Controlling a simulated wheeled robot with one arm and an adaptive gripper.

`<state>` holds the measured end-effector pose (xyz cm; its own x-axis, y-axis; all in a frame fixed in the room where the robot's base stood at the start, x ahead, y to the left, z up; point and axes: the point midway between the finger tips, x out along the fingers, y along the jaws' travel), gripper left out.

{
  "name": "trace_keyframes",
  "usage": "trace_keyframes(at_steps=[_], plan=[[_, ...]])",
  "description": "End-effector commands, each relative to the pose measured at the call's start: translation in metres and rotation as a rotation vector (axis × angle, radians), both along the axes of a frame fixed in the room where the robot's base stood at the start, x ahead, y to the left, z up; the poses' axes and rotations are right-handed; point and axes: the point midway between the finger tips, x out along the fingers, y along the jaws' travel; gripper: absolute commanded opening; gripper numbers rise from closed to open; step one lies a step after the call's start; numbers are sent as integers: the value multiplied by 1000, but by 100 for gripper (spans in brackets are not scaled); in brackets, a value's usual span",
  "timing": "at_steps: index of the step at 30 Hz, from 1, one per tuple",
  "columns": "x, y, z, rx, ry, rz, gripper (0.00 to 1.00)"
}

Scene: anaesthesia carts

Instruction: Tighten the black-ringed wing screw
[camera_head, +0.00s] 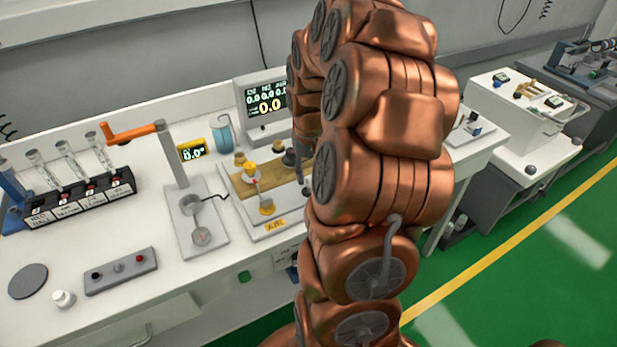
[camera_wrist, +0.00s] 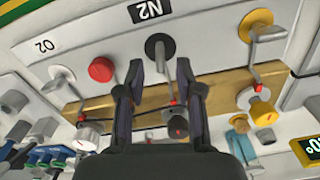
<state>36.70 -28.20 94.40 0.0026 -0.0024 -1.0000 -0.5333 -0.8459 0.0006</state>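The black-ringed wing screw (camera_wrist: 159,46) shows at the upper middle of the wrist view, just below the N2 label (camera_wrist: 151,10). It has a dark round ring and a grey wing. My gripper (camera_wrist: 160,68) is open, with one dark finger on each side of the screw's wing in the picture. I cannot tell whether the fingertips reach around it or stop short, and no contact is clear. In the head view my copper arm covers the gripper and part of the panel (camera_head: 277,226).
In the wrist view, a yellow-ringed wing screw (camera_wrist: 256,26) is right, a red knob (camera_wrist: 101,69) and a pale one (camera_wrist: 62,73) left. A black knob (camera_wrist: 177,126) with a red mark sits between the fingers, lower down. The head view shows an orange-handled stand (camera_head: 172,160) left of the panel.

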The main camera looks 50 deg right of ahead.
Motion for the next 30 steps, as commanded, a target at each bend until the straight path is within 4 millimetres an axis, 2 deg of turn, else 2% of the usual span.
trace_keyframes(at_steps=[6, 17, 27, 30], plan=[[-1, 1, -19, 4, 5, 1, 35], [-1, 1, -23, 3, 3, 1, 35], [-1, 1, -23, 2, 2, 1, 0], [0, 1, -23, 2, 2, 1, 0]])
